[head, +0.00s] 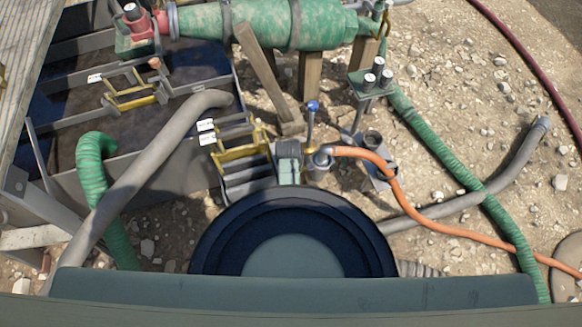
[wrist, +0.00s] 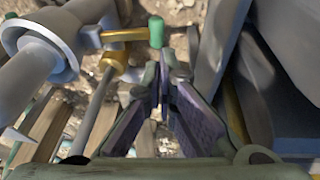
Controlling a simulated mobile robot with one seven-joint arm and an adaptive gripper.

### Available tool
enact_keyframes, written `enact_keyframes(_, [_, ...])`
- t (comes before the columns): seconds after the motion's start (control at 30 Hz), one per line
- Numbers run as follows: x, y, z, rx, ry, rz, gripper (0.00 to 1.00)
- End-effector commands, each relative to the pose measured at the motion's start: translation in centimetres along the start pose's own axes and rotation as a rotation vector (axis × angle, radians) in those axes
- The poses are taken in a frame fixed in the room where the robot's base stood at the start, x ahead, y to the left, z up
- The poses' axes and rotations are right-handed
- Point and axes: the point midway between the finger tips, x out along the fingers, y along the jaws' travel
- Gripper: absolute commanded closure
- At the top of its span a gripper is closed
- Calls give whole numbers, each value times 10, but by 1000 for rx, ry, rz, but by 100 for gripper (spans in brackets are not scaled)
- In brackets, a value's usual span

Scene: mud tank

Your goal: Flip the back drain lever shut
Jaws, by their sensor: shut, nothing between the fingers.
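In the wrist view a lever with a green grip (wrist: 156,31) on a yellow-brass arm (wrist: 124,35) sticks out sideways from a grey pipe fitting (wrist: 62,45). I cannot tell for sure that it is the back drain lever. My gripper (wrist: 165,65) is shut and empty, with its fingertips just below the green grip in the picture. I cannot tell whether they touch it. In the head view the open mud tank (head: 190,185) is at the left; my gripper does not show there. A blue-knobbed lever (head: 312,107) stands upright right of the tank.
A grey hose (head: 150,160) and a green hose (head: 93,178) hang over the tank. A green pump (head: 265,25) lies across the back. An orange hose (head: 400,195) and another green hose (head: 440,145) cross the stony ground. In the wrist view a large grey body (wrist: 285,60) is close at right.

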Motion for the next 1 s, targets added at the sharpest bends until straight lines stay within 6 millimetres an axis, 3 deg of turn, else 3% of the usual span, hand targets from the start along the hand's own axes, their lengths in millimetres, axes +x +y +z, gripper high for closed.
enact_keyframes(0.2, [23, 5, 8, 1, -1, 0, 100])
enact_keyframes(0.67, [29, 5, 10, 1, -1, 0, 100])
enact_keyframes(0.9, [57, -4, 18, 1, -2, 0, 100])
enact_keyframes(1.0, [60, -4, 19, 1, 0, 0, 100])
